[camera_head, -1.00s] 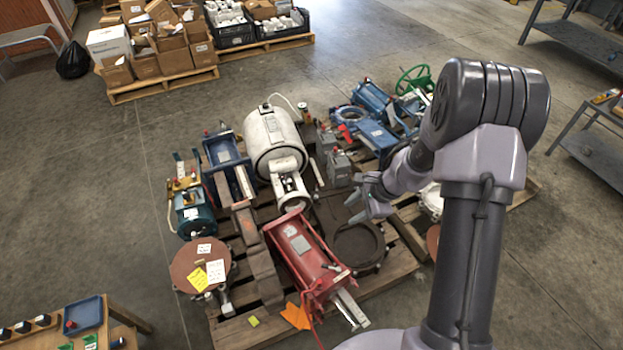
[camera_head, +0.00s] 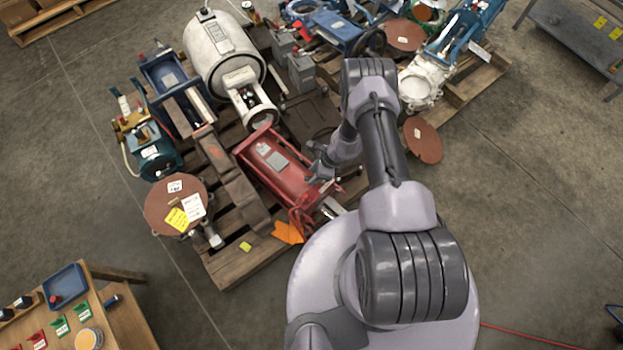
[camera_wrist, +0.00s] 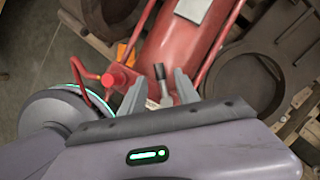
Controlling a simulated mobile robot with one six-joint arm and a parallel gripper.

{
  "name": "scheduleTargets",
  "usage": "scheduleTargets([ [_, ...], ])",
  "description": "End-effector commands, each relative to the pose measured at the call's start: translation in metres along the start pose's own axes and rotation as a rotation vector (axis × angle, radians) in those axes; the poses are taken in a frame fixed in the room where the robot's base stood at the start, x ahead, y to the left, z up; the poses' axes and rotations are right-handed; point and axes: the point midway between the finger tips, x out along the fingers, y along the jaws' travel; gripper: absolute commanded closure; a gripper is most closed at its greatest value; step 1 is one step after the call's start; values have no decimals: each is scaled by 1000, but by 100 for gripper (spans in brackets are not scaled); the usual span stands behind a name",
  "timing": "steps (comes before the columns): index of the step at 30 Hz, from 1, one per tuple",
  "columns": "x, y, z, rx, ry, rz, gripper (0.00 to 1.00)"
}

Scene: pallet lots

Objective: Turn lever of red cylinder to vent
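The red cylinder (camera_head: 282,172) lies on the wooden pallet with a pale label on its top. In the wrist view its red body (camera_wrist: 184,48) runs up from the fingers, with a red block (camera_wrist: 118,77) and hose at its near end. A small lever with a dark tip (camera_wrist: 160,73) and a pale lower part stands between my fingertips. My gripper (camera_wrist: 158,84) is open, one finger on each side of the lever, with gaps showing. In the head view my gripper (camera_head: 318,170) is over the cylinder's near right end, and my arm hides part of that end.
A brown disc with notes (camera_head: 168,204) and a dark beam (camera_head: 238,188) lie left of the cylinder. A white tank (camera_head: 220,58) stands behind it. A dark ring-shaped casting (camera_wrist: 245,82) lies right in the wrist view. A table with a blue tray (camera_head: 64,284) is at lower left.

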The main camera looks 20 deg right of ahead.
Motion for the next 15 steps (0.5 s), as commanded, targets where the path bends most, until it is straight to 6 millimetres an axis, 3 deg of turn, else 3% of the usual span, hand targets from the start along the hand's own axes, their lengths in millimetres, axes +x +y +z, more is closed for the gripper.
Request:
scheduleTargets([
  [4, 16, 0, 0, 0, 0, 0, 62],
  [13, 17, 0, 1, 0, 0, -1, 62],
  [15, 17, 0, 1, 0, 0, 0, 74],
])
